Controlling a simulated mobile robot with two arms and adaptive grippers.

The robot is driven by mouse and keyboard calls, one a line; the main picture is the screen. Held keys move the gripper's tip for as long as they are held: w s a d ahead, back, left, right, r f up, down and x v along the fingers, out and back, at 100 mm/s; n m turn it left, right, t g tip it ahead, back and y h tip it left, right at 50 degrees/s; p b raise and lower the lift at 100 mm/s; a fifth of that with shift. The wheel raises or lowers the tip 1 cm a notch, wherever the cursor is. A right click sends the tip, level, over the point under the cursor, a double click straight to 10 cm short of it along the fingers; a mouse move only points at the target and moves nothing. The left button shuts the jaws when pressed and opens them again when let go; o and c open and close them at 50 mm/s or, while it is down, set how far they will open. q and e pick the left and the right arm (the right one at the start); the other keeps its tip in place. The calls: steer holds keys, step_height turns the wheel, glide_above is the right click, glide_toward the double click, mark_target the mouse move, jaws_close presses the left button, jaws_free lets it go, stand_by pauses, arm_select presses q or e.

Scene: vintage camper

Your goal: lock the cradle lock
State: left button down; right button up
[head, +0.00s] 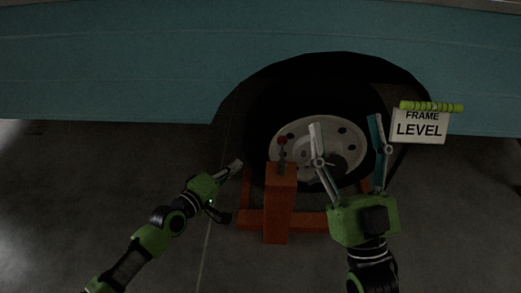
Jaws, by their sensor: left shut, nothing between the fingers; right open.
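The orange cradle (253,218) stands on the floor around the lower part of the camper's wheel (350,133). At its front is an upright orange post (280,205). A thin dark lever with a red knob, the cradle lock (282,142), rises from the top of the post and looks about upright. My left gripper (238,164) is shut and empty, just left of the post and below the knob. My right gripper (345,120) is open and empty, right of the post, its fingers pointing up in front of the wheel. It hides part of the wheel and the cradle's right side.
The teal camper side (120,70) spans the top, with the dark tire (262,125) in its wheel arch. A sign reading "FRAME LEVEL" (420,128) with a yellow-green level tube (432,106) hangs to the right. The grey floor is clear at left and right.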

arm_select(q)
steer(key=shift+w+d+r+h+b, duration=0.2)
steer(key=shift+w+r+h+b, duration=0.05)
steer(key=shift+r, duration=0.35)
steer(key=shift+w+d+r+h+b, duration=0.2)
steer(key=shift+r+h, duration=0.05)
steer(key=shift+r, duration=0.35)
arm_select(e)
steer(key=shift+t, duration=0.8)
steer(key=s+r, duration=0.1)
steer(key=r, duration=0.1)
steer(key=s+r, duration=0.1)
steer(key=r, duration=0.1)
steer(key=shift+s, duration=0.35)
